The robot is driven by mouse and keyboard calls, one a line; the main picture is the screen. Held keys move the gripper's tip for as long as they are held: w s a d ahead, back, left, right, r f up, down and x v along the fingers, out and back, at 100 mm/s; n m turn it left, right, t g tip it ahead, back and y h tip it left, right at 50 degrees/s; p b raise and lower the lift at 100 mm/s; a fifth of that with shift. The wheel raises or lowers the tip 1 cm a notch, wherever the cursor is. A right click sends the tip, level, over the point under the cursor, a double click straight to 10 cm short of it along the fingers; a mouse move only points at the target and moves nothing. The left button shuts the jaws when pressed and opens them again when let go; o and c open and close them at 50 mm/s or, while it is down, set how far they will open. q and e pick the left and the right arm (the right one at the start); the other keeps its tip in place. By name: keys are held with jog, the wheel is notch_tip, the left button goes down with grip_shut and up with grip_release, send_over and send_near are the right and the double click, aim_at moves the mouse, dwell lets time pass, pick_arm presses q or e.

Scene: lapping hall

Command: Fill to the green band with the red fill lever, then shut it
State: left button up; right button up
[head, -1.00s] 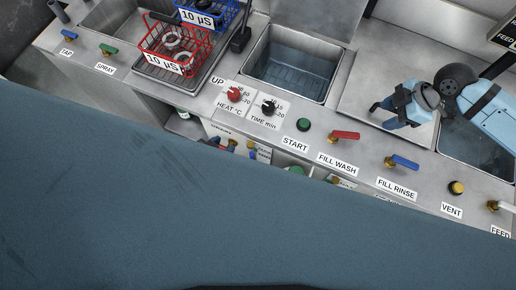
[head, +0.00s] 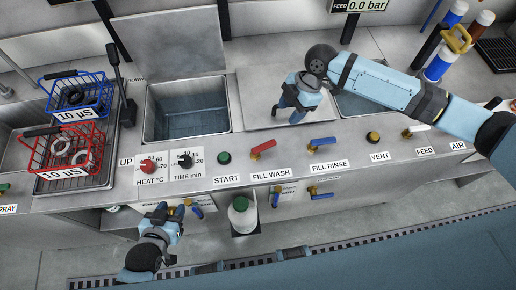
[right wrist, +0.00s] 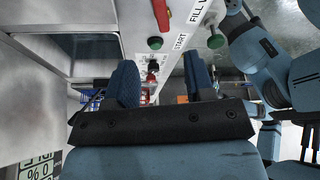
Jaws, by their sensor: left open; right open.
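The red fill lever (head: 263,149) is on the counter's front strip above the label FILL WASH (head: 271,173); its handle slants up to the right. A red handle (right wrist: 161,15) also shows in the right wrist view. The sink-like tank (head: 187,110) to its left looks bluish inside; I see no green band. My left gripper (head: 163,211) is open and empty in front of the counter, below the TIME knob. My right gripper (head: 293,108) is open over the flat panel behind the levers, right of the red lever; its fingers also show in the right wrist view (right wrist: 163,85).
A blue lever (head: 323,141) labelled FILL RINSE stands to the right, then the yellow VENT knob (head: 373,137) and white FEED lever (head: 415,130). The green START button (head: 224,157) is to the left. Red (head: 68,150) and blue (head: 78,92) baskets stand at far left.

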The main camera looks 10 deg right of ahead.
aim_at(270, 143)
jog(key=p+x, duration=0.1)
jog(key=x, duration=1.2)
jog(key=shift+s+a+f+p, duration=0.15)
jog(key=shift+f+p, duration=0.15)
jog(key=shift+f, duration=0.05)
jog(key=shift+c, duration=0.5)
grip_shut()
